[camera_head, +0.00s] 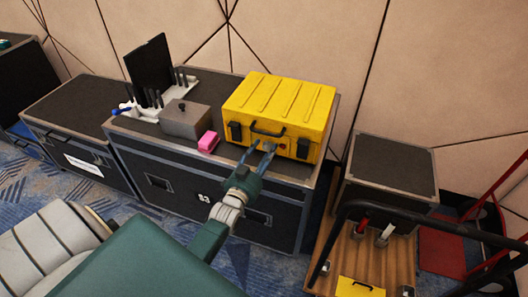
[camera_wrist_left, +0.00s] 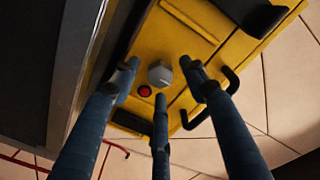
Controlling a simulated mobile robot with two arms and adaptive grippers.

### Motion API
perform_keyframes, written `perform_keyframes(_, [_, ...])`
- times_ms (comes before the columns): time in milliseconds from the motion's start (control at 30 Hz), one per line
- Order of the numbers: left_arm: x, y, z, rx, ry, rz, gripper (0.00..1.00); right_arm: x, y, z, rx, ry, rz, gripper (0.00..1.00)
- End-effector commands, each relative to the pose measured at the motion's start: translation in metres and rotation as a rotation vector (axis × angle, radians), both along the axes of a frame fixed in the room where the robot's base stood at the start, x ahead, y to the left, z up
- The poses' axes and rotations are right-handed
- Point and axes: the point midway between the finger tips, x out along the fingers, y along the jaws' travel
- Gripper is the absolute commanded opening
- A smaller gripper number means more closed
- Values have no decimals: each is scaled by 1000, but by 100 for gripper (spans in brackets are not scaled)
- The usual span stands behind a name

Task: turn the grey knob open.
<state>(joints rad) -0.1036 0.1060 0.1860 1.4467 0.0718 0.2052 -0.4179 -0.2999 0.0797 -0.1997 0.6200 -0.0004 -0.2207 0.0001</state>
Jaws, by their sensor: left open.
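The grey knob (camera_wrist_left: 160,74) sits on the front of the yellow case (camera_head: 285,92) and shows in the left wrist view as a small faceted cap. My left gripper (camera_head: 261,149) reaches the case front below its black handle. In the left wrist view its blue-grey fingers are spread open around the knob, with gaps between fingertips and knob; I cannot tell how far off the tips are in depth. In the head view the knob cannot be made out behind the fingers. My right gripper is not in view.
A red button (camera_wrist_left: 144,91) is close beside the knob. The case's black handle (camera_wrist_left: 217,99) is near one finger. A pink block (camera_head: 208,141) and a grey box (camera_head: 185,119) stand left of the case on the black flight case. A wooden-decked cart (camera_head: 350,258) is at right.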

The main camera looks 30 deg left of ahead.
Motion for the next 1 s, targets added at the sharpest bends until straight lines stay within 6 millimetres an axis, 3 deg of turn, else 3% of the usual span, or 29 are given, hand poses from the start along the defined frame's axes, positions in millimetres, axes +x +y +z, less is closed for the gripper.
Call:
perform_keyframes(167, [0,0,0,0,0,0,42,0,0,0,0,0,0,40])
perform_keyframes(300, [0,0,0,0,0,0,15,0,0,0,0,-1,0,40])
perform_keyframes(400, [0,0,0,0,0,0,0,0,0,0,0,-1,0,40])
perform_keyframes(767, [0,0,0,-52,-13,0,0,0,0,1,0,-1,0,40])
perform_keyframes(1000, [0,-1,0,-203,-49,-1,0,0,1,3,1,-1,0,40])
